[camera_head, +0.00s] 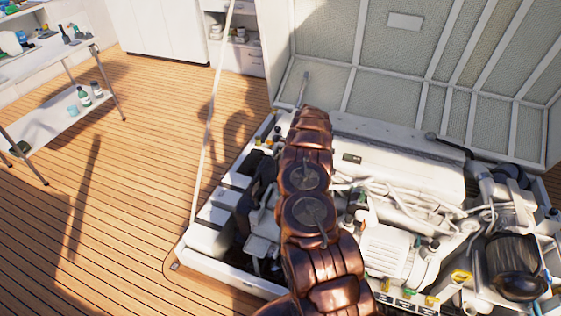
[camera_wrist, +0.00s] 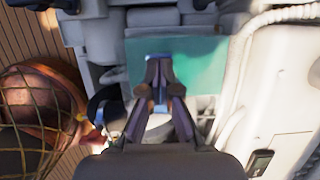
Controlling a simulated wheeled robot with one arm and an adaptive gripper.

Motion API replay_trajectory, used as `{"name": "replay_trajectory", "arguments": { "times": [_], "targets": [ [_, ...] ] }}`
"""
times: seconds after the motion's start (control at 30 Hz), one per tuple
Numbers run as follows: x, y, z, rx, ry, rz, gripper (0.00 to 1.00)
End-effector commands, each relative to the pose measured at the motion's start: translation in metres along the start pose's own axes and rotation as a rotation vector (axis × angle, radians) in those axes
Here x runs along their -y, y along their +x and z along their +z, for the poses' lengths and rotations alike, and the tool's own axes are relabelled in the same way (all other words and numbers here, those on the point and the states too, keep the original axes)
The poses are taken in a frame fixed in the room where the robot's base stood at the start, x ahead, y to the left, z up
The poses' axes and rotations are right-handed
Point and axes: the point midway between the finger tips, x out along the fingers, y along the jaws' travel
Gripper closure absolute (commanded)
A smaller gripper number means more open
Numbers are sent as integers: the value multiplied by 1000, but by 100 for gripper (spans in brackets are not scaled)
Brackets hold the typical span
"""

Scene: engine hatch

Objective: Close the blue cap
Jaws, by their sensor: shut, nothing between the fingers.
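In the wrist view my gripper (camera_wrist: 159,64) is shut and empty, its two dark fingers meeting at the tips. A small blue piece (camera_wrist: 158,55), which may be the blue cap, shows just behind and around the fingertips. The fingers hide much of it, so I cannot tell whether it is open or touched. It lies in front of a flat teal-green surface (camera_wrist: 200,62). In the head view my copper arm reaches into the engine bay and covers the gripper and the cap.
The raised hatch lid (camera_head: 400,70) stands behind the engine bay. White hoses (camera_head: 385,192) and a pale engine block (camera_head: 388,250) lie right of my arm. Open wooden deck (camera_head: 130,200) lies left.

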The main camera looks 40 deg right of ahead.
Motion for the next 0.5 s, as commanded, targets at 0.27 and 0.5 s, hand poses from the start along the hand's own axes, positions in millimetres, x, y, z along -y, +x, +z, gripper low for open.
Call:
{"name": "replay_trajectory", "arguments": {
  "times": [0.27,0.5],
  "targets": [
    [6,11,-6,-50,15,-5,100],
    [7,21,-7,-48,18,-4,100]
  ]
}}
